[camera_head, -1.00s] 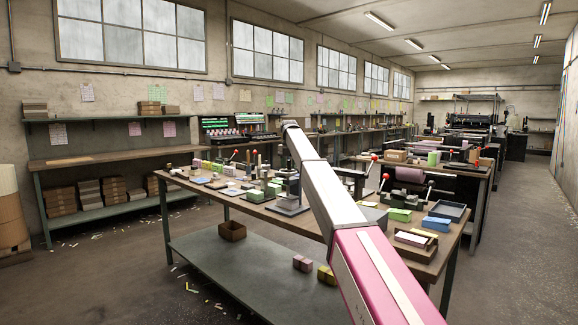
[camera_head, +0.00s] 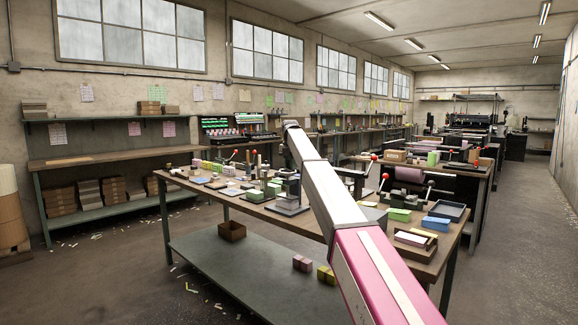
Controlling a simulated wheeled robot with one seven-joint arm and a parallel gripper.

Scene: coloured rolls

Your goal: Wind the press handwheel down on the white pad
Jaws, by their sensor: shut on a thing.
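A small grey metal press (camera_head: 289,193) stands upright on the long workbench (camera_head: 262,208), left of my arm. Its handwheel and any white pad under it are too small to make out. My arm (camera_head: 330,195) reaches from the lower right up to a bend above the press. The part of my arm beyond the bend is hidden or too small to tell, and my gripper cannot be seen.
Red-knobbed levers, green blocks (camera_head: 400,215), a blue block (camera_head: 436,224) and a dark tray (camera_head: 447,211) crowd the bench right of my arm. Small pads and blocks lie left of the press. A brown box (camera_head: 232,231) stands on the lower shelf. The left floor has open room.

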